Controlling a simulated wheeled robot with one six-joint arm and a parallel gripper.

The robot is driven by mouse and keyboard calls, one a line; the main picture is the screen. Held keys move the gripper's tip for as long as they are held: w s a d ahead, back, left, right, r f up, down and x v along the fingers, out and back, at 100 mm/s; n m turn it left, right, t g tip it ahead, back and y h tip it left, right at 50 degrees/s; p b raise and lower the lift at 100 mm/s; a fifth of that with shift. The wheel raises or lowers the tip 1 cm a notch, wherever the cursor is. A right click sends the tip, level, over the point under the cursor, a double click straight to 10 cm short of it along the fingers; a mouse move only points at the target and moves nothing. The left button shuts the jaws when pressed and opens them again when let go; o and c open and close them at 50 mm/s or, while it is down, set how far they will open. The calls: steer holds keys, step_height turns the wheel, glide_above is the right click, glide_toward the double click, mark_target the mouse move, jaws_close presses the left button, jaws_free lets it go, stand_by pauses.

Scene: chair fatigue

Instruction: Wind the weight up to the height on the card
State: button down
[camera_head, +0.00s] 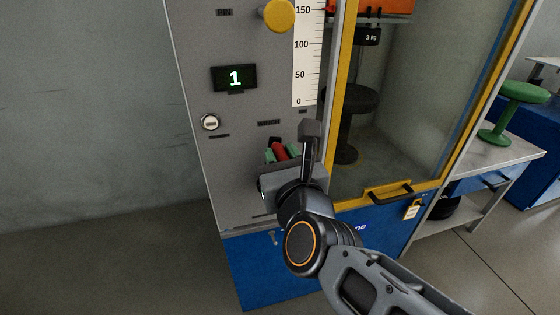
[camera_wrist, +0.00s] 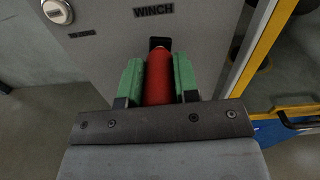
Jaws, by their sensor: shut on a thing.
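My gripper (camera_wrist: 158,82) is shut on the red winch handle (camera_wrist: 158,75), with a green pad on each side of it. The handle also shows in the head view (camera_head: 279,151), partly covered by my gripper. It sits below the WINCH label (camera_wrist: 153,11) on the grey panel. The weight (camera_head: 372,36), a black block marked 3 kg, hangs behind the clear door above a black stool (camera_head: 347,105). A height scale (camera_head: 306,60) runs from 0 up to 150 where it shows. No height card can be made out.
A yellow knob (camera_head: 279,14), a display reading 1 (camera_head: 235,78) and a round white-faced knob (camera_head: 210,122) are on the panel. The yellow-framed door has a black handle (camera_head: 393,191) and a hanging padlock or tag (camera_head: 412,209). A green stool (camera_head: 513,105) stands on the bench at right.

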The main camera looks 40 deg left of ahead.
steer(key=shift+w+f, duration=0.1)
steer(key=shift+f, duration=0.2)
steer(key=c, duration=1.1)
jaws_free()
steer(key=shift+w, duration=0.1)
steer(key=shift+c, duration=0.2)
steer(key=shift+o, duration=1.4)
steer(key=shift+r, duration=0.1)
steer(key=shift+s+d+r, duration=0.1)
steer(key=shift+s+d, duration=0.15)
steer(key=shift+d, duration=0.05)
steer(key=p+v, duration=0.3)
steer(key=v, duration=1)
steer(key=shift+p, duration=0.35)
